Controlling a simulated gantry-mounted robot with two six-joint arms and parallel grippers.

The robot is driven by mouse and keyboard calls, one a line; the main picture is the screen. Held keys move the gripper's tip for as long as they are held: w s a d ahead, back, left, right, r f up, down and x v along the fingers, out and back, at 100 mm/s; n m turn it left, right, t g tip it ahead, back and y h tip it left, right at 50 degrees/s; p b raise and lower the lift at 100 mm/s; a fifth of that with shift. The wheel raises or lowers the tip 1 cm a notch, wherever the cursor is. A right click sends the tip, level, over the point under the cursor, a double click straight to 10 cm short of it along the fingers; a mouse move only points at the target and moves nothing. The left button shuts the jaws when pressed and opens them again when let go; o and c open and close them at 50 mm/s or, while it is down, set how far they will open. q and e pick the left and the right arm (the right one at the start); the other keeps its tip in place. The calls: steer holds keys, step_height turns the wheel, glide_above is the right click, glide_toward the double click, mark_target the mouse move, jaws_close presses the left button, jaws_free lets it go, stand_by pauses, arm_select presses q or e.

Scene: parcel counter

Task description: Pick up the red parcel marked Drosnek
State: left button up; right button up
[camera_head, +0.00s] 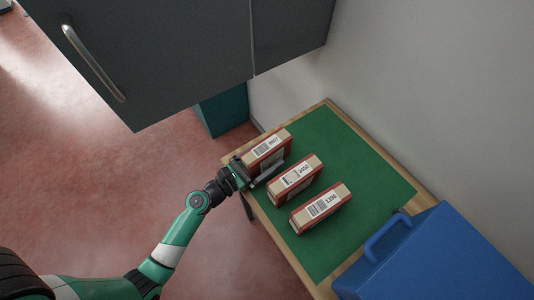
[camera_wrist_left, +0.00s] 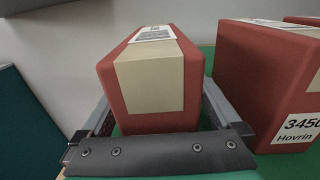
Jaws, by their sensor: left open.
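Three red parcels with tan bands and white labels stand on the green mat (camera_head: 345,165). The far parcel (camera_head: 267,149) is at my left gripper (camera_head: 257,168). The middle parcel (camera_head: 295,179) and the near parcel (camera_head: 320,208) stand apart from it. In the left wrist view, my open left gripper (camera_wrist_left: 160,108) has one finger on each side of the far parcel (camera_wrist_left: 150,85). The middle parcel (camera_wrist_left: 262,75), to its right, reads "3450 Hovrin". I cannot read the name Drosnek on any parcel. My right gripper is not in view.
The mat lies on a wooden table (camera_head: 424,191) against a pale wall. A blue case with a handle (camera_head: 440,260) is at the right. A grey cabinet (camera_head: 190,50) hangs at upper left. The mat's far right is clear.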

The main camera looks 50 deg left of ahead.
mark_target(266, 149)
arm_select(q)
steer(key=shift+w, duration=0.3)
steer(key=shift+s, duration=0.1)
jaws_close()
steer(key=shift+r, duration=0.15)
steer(key=shift+r+p, duration=0.35)
steer(key=shift+p, duration=0.05)
steer(key=r+p, duration=0.2)
steer(key=r, duration=0.1)
steer(key=r+p, duration=0.1)
steer(key=p, duration=0.1)
steer(key=shift+s+d+r, duration=0.15)
steer(key=shift+s+d, duration=0.15)
steer(key=shift+s, duration=0.1)
steer(key=s+r+p, duration=0.1)
steer(key=s+d+r+p, duration=0.1)
steer(key=r+p, duration=0.1)
steer(key=s+d+r+p, duration=0.1)
steer(key=shift+d+r, duration=0.15)
steer(key=shift+r, duration=0.2)
steer(key=s+d+r+p, duration=0.2)
steer(key=s+d+r, duration=0.1)
steer(key=s+d, duration=0.2)
steer(key=s, duration=0.2)
steer(key=shift+s+d+p, duration=0.15)
steer(key=shift+s+p, duration=0.15)
